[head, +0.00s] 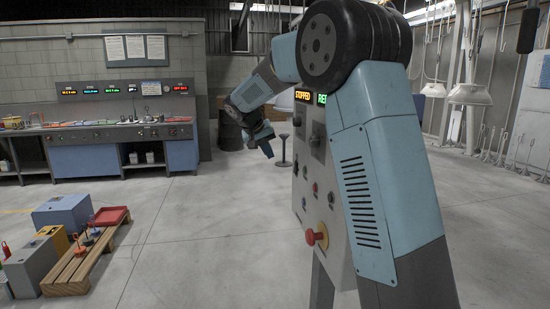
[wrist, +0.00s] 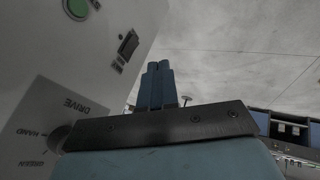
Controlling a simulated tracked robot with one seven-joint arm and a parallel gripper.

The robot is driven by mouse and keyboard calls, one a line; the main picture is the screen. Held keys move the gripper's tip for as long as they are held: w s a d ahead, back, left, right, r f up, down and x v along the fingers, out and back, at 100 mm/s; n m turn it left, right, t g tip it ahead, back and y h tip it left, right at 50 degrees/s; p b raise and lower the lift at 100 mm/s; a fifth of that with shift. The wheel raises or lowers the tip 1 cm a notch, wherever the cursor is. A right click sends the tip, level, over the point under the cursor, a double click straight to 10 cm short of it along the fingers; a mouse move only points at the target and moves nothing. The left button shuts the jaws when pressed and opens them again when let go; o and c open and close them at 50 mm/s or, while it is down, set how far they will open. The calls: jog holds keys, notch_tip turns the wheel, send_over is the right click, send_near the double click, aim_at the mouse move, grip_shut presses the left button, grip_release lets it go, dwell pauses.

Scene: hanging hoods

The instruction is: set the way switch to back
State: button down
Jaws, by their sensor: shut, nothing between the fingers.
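A pale control panel (head: 338,250) stands right of centre in the head view, partly hidden behind my arm. It carries several small knobs (head: 315,187); I cannot tell which is the way switch, nor its setting. In the wrist view the panel (wrist: 60,75) fills the left side, tilted. It shows a dark rectangular switch (wrist: 128,45) with an unreadable label, and a dark knob (wrist: 60,138) beside the words DRIVE and HAND. My gripper (head: 267,148) is shut and empty, to the left of the panel. Its fingers (wrist: 158,70) appear apart from the panel in the wrist view.
The panel has a green button (wrist: 76,8), a red mushroom button (head: 317,236) and a lit display reading STOPPED (head: 302,96). A wooden pallet (head: 85,262) with boxes lies at left. A long workbench (head: 100,140) is behind. The floor between is clear.

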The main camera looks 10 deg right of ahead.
aim_at(295, 168)
jog(key=w+d+f, duration=0.3)
jog(key=d+f, duration=0.4)
jog(key=shift+d+f, duration=0.3)
jog(key=shift+d, duration=0.1)
jog(key=shift+d, duration=0.15)
